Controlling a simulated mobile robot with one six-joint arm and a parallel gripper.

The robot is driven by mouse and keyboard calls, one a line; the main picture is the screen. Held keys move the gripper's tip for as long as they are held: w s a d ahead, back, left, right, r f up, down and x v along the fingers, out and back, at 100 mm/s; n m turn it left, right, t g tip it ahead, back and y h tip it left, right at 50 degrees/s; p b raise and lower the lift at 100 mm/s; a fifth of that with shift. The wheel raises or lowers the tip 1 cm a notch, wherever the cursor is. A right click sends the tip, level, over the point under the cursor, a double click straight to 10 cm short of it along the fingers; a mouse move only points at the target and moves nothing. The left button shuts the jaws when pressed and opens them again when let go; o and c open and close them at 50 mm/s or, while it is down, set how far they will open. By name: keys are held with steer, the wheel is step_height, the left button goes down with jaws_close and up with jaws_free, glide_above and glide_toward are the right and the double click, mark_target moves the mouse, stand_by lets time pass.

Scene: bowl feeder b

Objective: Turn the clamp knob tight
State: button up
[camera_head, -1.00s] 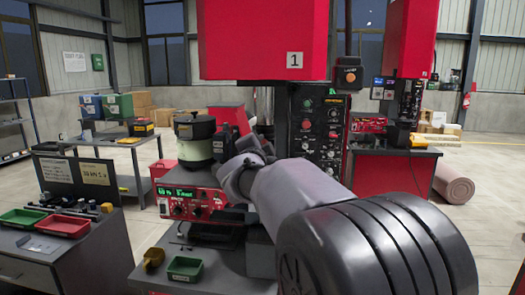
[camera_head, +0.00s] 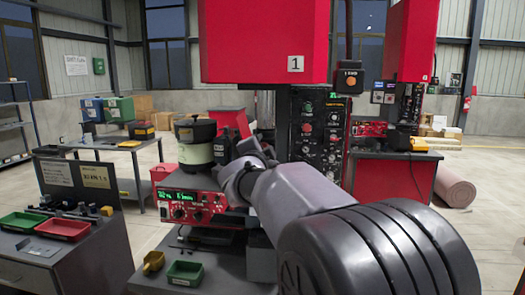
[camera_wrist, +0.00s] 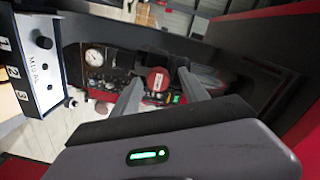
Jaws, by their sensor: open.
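A round red knob with a dark mark (camera_wrist: 157,79) shows in the wrist view, between and beyond the two grey fingertips of my gripper (camera_wrist: 159,78). It looks like the clamp knob, but I cannot read a label on it. The fingers are apart and hold nothing. I cannot tell how far the knob lies beyond the tips. In the head view my arm reaches toward the machine (camera_head: 264,40), and its wrist hides the gripper's fingers and the knob.
The red control box (camera_head: 192,206) sits below the green-and-black bowl feeder (camera_head: 195,145). Green tray (camera_head: 185,273) lies on the front bench. In the wrist view a gauge (camera_wrist: 94,57) and a numbered panel (camera_wrist: 42,65) are left of the fingers; a dark-and-red edge (camera_wrist: 262,75) is close on the right.

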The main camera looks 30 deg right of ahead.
steer(key=shift+s, duration=0.1)
steer(key=p+v, duration=0.2)
steer(key=v, duration=1.5)
steer(key=shift+a, duration=0.1)
steer(key=s+a+f+n+y, duration=0.5)
steer(key=s+a+n+y, duration=0.1)
steer(key=a+n+y, duration=0.5)
steer(key=s+a+f+n+g, duration=0.1)
steer(key=s+f+g, duration=0.3)
steer(key=s+f, duration=0.4)
steer(key=s+a+f+n+g, duration=0.1)
steer(key=s+f+n+g, duration=0.2)
steer(key=s+f, duration=0.5)
steer(key=s+g, duration=0.1)
steer(key=s, duration=0.3)
steer(key=shift+g+y, duration=0.4)
